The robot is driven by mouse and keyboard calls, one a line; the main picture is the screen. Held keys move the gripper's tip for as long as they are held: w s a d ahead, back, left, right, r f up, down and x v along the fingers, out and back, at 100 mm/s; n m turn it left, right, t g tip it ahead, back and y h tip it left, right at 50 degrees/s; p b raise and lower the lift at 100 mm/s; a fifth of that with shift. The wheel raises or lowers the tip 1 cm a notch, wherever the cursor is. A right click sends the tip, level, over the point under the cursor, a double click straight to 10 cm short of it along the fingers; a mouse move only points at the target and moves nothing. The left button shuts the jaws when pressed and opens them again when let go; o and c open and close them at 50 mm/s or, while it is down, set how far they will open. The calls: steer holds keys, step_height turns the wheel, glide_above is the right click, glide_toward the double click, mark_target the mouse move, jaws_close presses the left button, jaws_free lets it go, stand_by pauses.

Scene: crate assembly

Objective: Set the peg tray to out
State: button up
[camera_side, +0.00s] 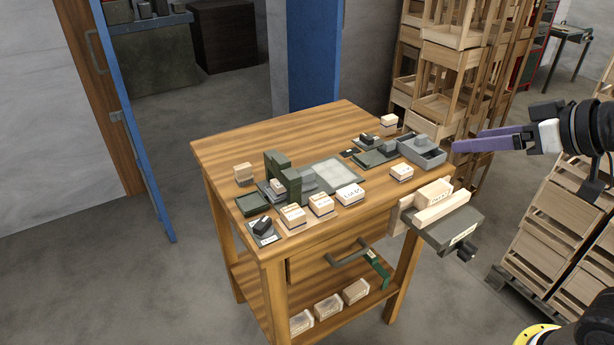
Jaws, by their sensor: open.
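My gripper (456,146) reaches in from the right with its long purple fingers pointing left. It is open and empty, above and just right of the table's right end. A small dark green tray (251,204) lies at the table's left end, beside a green upright frame (284,176). The labels are too small to read, so I cannot tell which one is the peg tray.
Several labelled pale blocks (321,204) line the wooden table's (240,145) front edge. A vise (452,228) holding a pale board juts from the right front corner. Stacked wooden crates (452,55) stand close behind. The table's back left is clear.

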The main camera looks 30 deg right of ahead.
steer(key=w+a+f+m+t+h, duration=0.1)
steer(key=w+a+f+t, duration=0.1)
steer(key=w, duration=0.8)
steer(key=w+a+f+t, duration=0.1)
steer(key=w+a+t, duration=0.1)
steer(key=w, duration=0.7)
steer(key=n+g, duration=0.1)
steer(key=g, duration=0.1)
glide_toward(309, 174)
steer(key=v, duration=0.4)
steer(key=shift+s+d, duration=0.15)
steer(key=shift+s, duration=0.1)
steer(key=shift+w+a+f, duration=0.15)
steer(key=shift+a, duration=0.05)
steer(key=x, duration=1.3)
steer(key=shift+w, duration=0.2)
jaws_close()
